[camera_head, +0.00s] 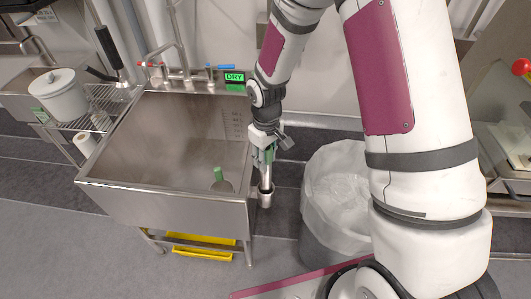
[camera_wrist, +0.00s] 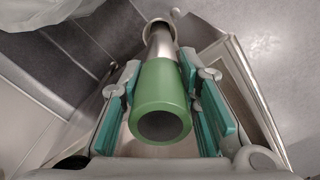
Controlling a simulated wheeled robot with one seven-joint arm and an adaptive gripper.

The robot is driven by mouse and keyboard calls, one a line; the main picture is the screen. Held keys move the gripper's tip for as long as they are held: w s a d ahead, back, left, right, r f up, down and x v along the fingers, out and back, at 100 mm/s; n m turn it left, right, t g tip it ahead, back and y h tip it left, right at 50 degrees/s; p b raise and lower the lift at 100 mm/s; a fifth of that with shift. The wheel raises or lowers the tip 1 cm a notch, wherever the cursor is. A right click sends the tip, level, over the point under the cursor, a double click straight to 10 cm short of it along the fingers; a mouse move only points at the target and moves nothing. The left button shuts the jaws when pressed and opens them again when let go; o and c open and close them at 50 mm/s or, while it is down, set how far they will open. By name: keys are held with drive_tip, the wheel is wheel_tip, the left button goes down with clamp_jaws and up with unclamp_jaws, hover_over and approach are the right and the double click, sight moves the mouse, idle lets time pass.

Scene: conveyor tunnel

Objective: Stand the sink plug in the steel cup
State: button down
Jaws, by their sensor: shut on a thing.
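The sink plug is a steel tube with a green sleeve on top. My gripper (camera_head: 263,154) is shut on it, outside the sink's right wall. In the wrist view, the teal pads of my gripper (camera_wrist: 170,92) flank the green sleeve of the sink plug (camera_wrist: 161,95). The tube (camera_head: 266,176) hangs about upright. The steel cup (camera_head: 265,200) is at the sink's right side, below the tube. In the wrist view, the tube's far end meets the ring of the cup (camera_wrist: 157,22). How deep it sits is hidden.
The steel sink (camera_head: 150,200) holds a green-topped piece (camera_head: 219,175) on its floor. A lined bin (camera_head: 335,190) stands right of the cup. A green DRY sign (camera_head: 235,77) is at the sink's back. A rack with a white pot (camera_head: 60,95) is left.

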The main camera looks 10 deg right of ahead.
drive_tip(key=shift+f, duration=0.8)
drive_tip(key=c, duration=1.1)
unclamp_jaws()
wheel_tip(320, 180, up, 12)
